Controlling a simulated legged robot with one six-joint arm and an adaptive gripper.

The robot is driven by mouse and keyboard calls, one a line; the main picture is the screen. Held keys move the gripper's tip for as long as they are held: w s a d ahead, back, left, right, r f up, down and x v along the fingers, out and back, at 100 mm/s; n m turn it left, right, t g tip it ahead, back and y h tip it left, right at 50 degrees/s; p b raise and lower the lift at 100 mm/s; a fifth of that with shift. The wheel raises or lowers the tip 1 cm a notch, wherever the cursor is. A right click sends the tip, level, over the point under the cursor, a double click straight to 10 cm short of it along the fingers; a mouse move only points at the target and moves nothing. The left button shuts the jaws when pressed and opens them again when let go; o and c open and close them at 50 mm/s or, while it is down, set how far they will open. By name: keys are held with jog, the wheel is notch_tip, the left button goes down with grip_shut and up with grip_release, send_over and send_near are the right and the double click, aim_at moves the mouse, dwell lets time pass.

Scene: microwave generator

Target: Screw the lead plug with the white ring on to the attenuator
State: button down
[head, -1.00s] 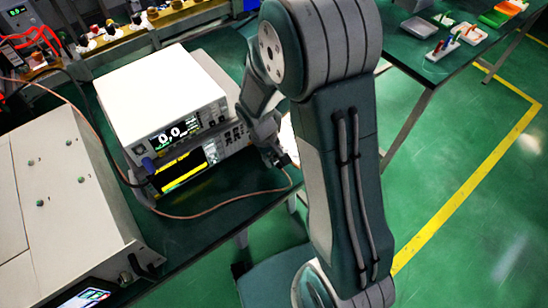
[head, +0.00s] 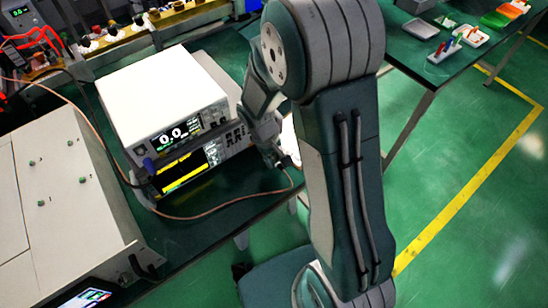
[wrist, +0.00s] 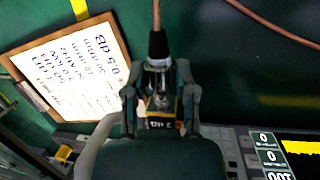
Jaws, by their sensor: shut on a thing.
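My gripper (wrist: 160,98) is shut, its two fingers on either side of a metal connector at the end of a copper-coloured lead. The black lead plug (wrist: 158,45) points into the gap between the fingers, with a pale ring (wrist: 157,64) at its lower end. Below it, between the fingers, is a small part with a yellow and dark label (wrist: 160,122), perhaps the attenuator; whether the two are joined is too small to tell. In the head view, my gripper (head: 284,160) is beside the instrument stack, partly hidden by my arm.
A white instrument (head: 165,95) with a lit display stands on another with a yellow-striped screen (head: 185,172). The copper lead (head: 215,208) loops across the dark bench from it. A large beige case (head: 60,200) is at left. A framed sheet (wrist: 75,65) lies beside my gripper.

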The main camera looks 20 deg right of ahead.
jog(key=shift+w+a, duration=0.2)
jog(key=shift+w, duration=0.35)
jog(key=shift+w+a, duration=0.15)
jog(key=shift+w, duration=0.4)
dwell(0.4)
jog(key=shift+c, duration=1.7)
grip_release()
jog(key=v, duration=1.2)
